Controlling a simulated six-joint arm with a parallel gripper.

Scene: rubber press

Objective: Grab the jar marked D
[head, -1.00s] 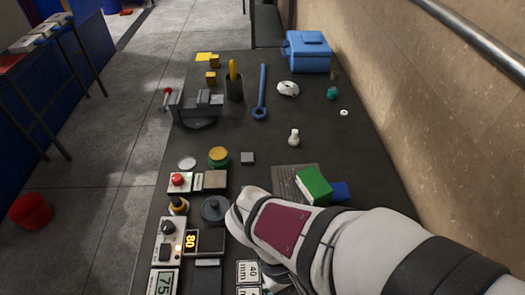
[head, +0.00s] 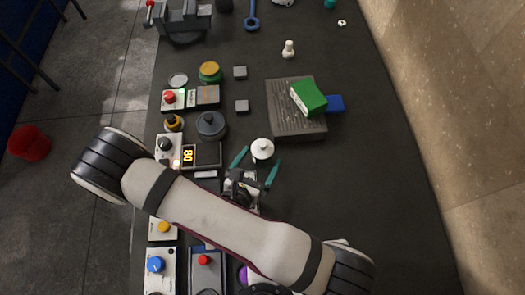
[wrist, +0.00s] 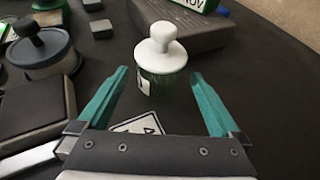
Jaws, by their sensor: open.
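A small green jar (wrist: 163,82) with a white knobbed lid stands upright on the dark bench. In the head view its white lid (head: 262,150) shows just ahead of my arm. A white label (wrist: 144,85) is on its left side, turned too far to read, so I cannot tell its letter. My gripper (wrist: 160,73) is open with teal fingers, one on each side of the jar. There are gaps between fingers and jar, and nothing is held. In the head view my gripper (head: 261,157) also straddles the lid.
A dark lidded pot (head: 211,125) and a display reading 80 (head: 188,156) stand to the left. A grey slab (head: 290,122) with a green block (head: 308,97) lies beyond the jar. A printed card (wrist: 136,124) lies before it. The bench to the right is clear.

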